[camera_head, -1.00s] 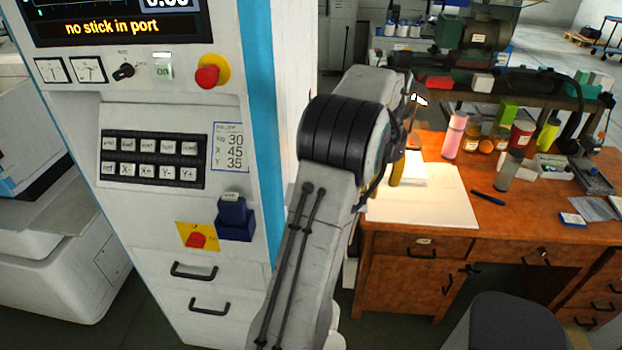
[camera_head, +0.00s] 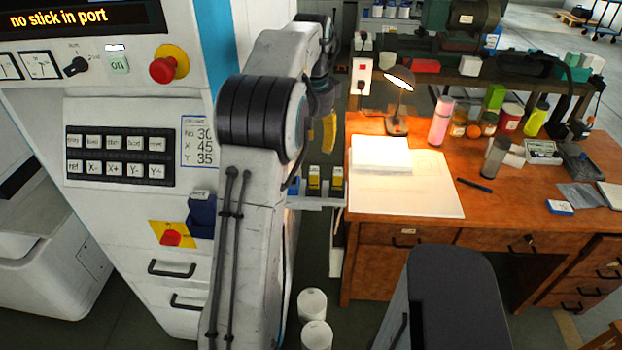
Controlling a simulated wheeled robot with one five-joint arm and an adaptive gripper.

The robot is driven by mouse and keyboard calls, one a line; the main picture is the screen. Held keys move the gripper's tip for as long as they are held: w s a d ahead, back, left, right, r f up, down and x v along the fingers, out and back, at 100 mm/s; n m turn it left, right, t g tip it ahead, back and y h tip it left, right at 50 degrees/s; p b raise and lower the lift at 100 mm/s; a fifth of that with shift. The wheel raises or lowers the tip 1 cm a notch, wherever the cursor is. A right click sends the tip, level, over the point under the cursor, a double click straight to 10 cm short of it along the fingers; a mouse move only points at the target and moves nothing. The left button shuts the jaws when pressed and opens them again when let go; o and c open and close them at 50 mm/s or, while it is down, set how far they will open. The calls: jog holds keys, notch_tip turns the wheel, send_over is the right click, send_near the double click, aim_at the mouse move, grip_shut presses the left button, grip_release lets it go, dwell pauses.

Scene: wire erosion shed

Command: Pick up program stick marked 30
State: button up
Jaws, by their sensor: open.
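Small sticks with yellow and black parts (camera_head: 337,179) stand in a pale rack (camera_head: 318,202) between the machine and the desk. Another yellow-topped stick (camera_head: 314,178) is beside it, and a bit of blue (camera_head: 293,187) shows at the left, partly behind my arm. Their numbers are too small to read. My gripper (camera_head: 325,135) points down above the rack, with a yellow finger showing. It is open and appears empty; the rest of it is hidden by my arm. The machine's card (camera_head: 198,141) reads No 30, X 45, Y 35.
The white machine (camera_head: 120,225) stands close on the left; its display (camera_head: 80,18) reads "no stick in port". The wooden desk (camera_head: 490,212) is on the right, with papers, a lit lamp (camera_head: 398,85) and bottles. A dark seat (camera_head: 455,285) and white cylinders (camera_head: 313,305) stand in front.

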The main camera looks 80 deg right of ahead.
aim_at(314, 170)
jog(key=shift+a+m, duration=0.4)
jog(key=shift+m, duration=0.7)
jog(key=shift+f+m, duration=0.25)
jog(key=shift+m, duration=0.05)
jog(key=shift+s+a+f, duration=0.1)
jog(key=shift+s+f, duration=0.1)
jog(key=shift+f, duration=1.55)
jog(key=shift+s+a+f, duration=0.1)
jog(key=shift+s+f, duration=0.05)
jog(key=shift+f, duration=1.55)
jog(key=shift+c, duration=0.3)
grip_shut()
